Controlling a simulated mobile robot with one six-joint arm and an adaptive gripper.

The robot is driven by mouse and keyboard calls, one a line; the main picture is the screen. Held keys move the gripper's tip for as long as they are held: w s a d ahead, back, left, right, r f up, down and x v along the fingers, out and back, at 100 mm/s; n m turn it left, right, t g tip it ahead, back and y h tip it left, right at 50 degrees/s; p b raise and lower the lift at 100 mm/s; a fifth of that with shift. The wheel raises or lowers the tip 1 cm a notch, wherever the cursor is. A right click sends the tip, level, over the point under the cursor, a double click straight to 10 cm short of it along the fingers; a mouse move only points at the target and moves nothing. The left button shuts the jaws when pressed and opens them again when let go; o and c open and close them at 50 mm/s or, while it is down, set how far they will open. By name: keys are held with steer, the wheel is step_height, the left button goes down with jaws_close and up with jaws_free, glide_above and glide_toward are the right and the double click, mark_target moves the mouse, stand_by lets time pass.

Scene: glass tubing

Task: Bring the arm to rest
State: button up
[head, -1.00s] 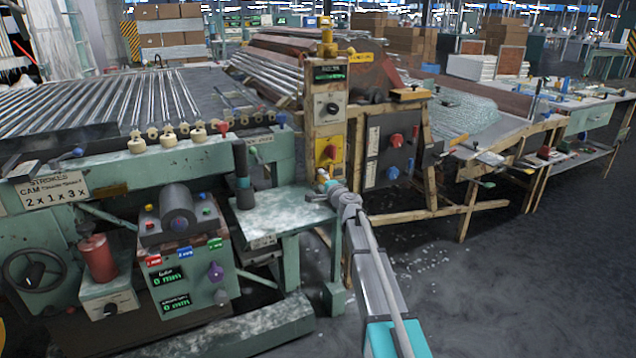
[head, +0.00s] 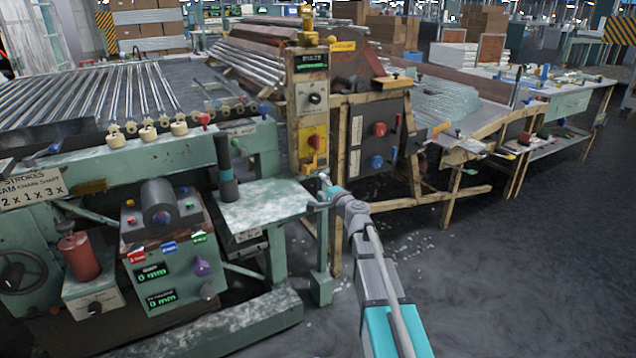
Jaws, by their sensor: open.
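My arm reaches up from the bottom right of the middle in the head view, a grey link with a teal section. My gripper (head: 326,186) is at its far end, small in the picture, by the right edge of a small green side table (head: 262,206). Its jaws are open and I see nothing held in them. I cannot tell whether it touches the table edge.
A post with a display and a yellow panel (head: 313,140) stands just behind my gripper. A green machine with glass tubes (head: 105,95) fills the left. A dark control box (head: 378,137) on a wooden frame is right. The grey floor (head: 520,280) at right is clear.

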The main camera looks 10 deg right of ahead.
steer(key=shift+s, duration=0.25)
